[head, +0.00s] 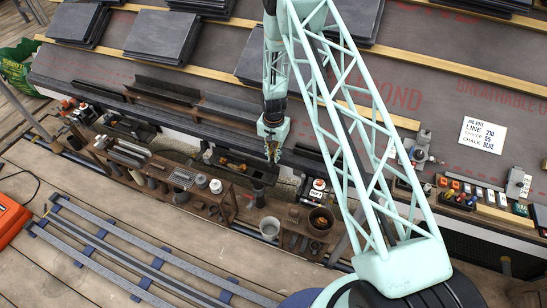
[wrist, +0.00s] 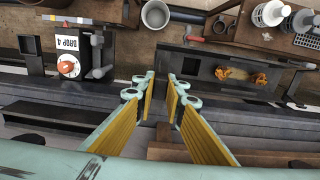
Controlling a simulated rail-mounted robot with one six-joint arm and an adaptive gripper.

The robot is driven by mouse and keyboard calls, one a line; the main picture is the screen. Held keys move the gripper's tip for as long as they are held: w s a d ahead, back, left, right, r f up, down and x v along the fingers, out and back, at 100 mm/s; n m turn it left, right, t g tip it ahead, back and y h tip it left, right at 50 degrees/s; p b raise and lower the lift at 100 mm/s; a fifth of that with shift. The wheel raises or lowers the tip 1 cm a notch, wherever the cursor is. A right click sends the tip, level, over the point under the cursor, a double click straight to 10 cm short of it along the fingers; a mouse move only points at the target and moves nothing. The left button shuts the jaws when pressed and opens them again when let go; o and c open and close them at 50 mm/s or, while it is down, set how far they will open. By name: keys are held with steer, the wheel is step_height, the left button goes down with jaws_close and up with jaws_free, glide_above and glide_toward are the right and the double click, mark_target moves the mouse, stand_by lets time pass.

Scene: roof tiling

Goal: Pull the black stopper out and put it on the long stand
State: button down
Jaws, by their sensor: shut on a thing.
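My gripper (head: 272,150) hangs near the middle of the head view, above a dark trough strip at the roof edge. In the wrist view its two yellow-padded fingers (wrist: 161,82) are close together with a narrow dark gap between the tips. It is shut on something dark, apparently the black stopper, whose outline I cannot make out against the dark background. A long brown wooden stand (head: 205,194) lies left of the gripper and bears grey and white pieces. Its corner with white spools shows at top right of the wrist view (wrist: 258,38).
A box marked DROP 4 with an orange-red knob (wrist: 68,66) stands left of the fingers. A white pot (wrist: 156,14) is beyond them. A dark tray with orange-brown pieces (wrist: 225,75) lies right.

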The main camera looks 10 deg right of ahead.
steer(key=shift+r+p, duration=0.35)
steer(key=shift+r, duration=1.1)
steer(key=shift+s+r, duration=0.1)
steer(key=shift+s, duration=0.05)
steer(key=s+r+n, duration=0.7)
steer(key=s+r, duration=0.3)
steer(key=s, duration=0.4)
steer(key=shift+r, duration=0.3)
steer(key=shift+w+a, duration=0.1)
steer(key=shift+a, duration=0.05)
